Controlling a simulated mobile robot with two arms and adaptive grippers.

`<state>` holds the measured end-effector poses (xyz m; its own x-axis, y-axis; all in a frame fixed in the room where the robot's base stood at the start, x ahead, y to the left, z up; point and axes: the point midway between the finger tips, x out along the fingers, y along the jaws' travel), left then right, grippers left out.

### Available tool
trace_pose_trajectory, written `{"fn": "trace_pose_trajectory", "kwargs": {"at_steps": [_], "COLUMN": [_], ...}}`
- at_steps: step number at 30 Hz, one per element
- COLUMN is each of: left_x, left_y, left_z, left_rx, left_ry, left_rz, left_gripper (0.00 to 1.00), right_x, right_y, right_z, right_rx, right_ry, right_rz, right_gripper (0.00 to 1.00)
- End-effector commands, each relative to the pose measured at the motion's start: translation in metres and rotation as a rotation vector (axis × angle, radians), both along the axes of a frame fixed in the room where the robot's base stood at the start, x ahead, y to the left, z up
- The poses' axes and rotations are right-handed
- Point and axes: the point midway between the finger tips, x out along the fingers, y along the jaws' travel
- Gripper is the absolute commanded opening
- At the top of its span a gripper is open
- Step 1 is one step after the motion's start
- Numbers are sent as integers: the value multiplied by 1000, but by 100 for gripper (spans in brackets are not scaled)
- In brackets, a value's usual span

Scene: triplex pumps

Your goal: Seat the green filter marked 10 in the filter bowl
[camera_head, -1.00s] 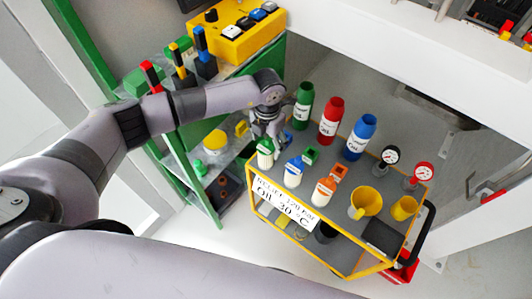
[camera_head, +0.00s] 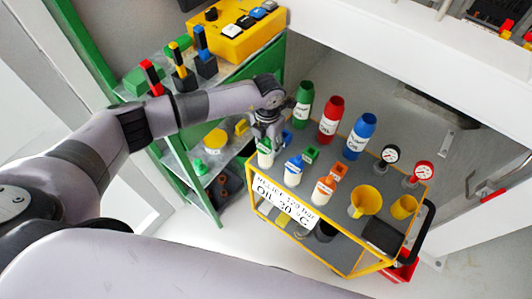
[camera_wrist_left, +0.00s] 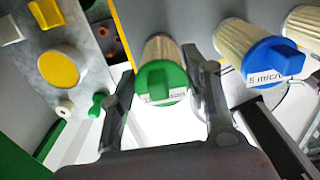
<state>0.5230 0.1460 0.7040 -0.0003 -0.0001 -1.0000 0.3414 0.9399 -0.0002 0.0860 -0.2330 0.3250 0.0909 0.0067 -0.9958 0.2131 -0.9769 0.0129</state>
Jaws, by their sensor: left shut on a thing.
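In the head view my left gripper (camera_head: 268,132) is over the left end of the yellow-framed cart, above a white-bodied item. I cannot tell whether the filter is lifted. A blue-capped filter marked 5 micron (camera_wrist_left: 272,58) stands beside it. I cannot identify the filter bowl. My right gripper is not in view.
The yellow-framed cart (camera_head: 285,210) carries green (camera_head: 303,105), red (camera_head: 330,121) and blue (camera_head: 360,137) bottles, gauges and yellow cups (camera_head: 366,201). The green-framed shelf (camera_head: 204,205) stands to the left, with a yellow disc (camera_head: 215,139). White floor shows in front.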

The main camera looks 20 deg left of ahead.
Motion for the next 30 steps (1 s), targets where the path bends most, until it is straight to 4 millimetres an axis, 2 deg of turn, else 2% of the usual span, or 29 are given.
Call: {"fn": "trace_pose_trajectory", "kwargs": {"at_steps": [12,23,26,30], "left_x": [0,1,1,2], "left_y": [0,0,0,0], "left_z": [0,4,11,30], "left_rx": [0,-1,-2,-1], "left_ry": [0,-2,-3,-5], "left_rz": [0,0,0,0], "left_gripper": [0,0,0,0], "right_x": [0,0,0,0], "right_y": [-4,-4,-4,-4], "right_z": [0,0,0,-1], "right_rx": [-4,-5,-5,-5], "right_ry": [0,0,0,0], "right_rz": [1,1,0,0], "right_gripper": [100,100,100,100]}}
